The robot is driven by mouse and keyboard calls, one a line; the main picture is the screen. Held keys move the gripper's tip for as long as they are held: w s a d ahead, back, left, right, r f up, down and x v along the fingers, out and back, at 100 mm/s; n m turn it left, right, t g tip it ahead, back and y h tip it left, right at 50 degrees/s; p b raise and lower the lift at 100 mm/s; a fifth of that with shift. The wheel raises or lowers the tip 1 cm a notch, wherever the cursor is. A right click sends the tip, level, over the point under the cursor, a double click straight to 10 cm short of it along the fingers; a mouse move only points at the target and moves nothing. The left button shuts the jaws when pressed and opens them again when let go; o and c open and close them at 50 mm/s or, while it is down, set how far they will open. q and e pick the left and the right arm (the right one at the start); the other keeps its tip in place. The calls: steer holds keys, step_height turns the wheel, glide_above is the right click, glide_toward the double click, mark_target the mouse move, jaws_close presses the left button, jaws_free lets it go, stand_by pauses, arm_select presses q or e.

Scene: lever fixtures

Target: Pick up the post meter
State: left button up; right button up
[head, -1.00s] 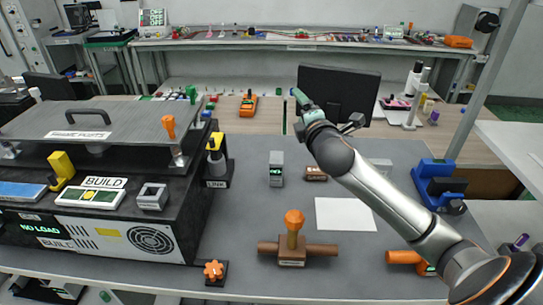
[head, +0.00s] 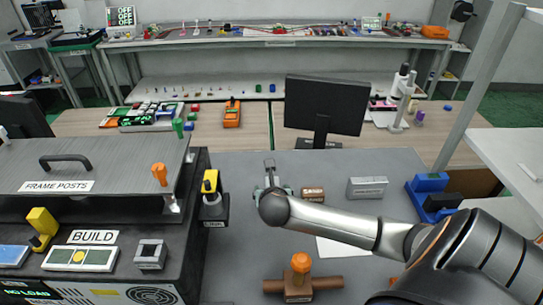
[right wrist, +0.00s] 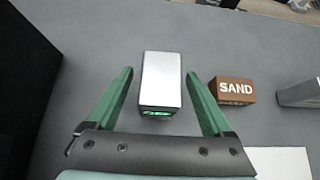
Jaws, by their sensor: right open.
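The post meter, a small grey-white block with a green display on its end, stands on the grey table. In the right wrist view the meter (right wrist: 161,78) lies between the two green fingers of my right gripper (right wrist: 160,73). The fingers are open, one on each side, with gaps to both sides of it. In the head view only the top of the meter (head: 269,162) shows beyond my right gripper (head: 272,189); the wrist hides the rest. My left gripper is not in view.
A brown SAND block (right wrist: 236,91) sits close right of the gripper. A grey block (head: 367,187) lies further right. The black BUILD station (head: 200,165) with a yellow-topped fixture (head: 211,186) stands to the left. A monitor (head: 324,104) is behind.

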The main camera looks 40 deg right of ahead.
steer(key=shift+x, duration=1.5)
jaws_close()
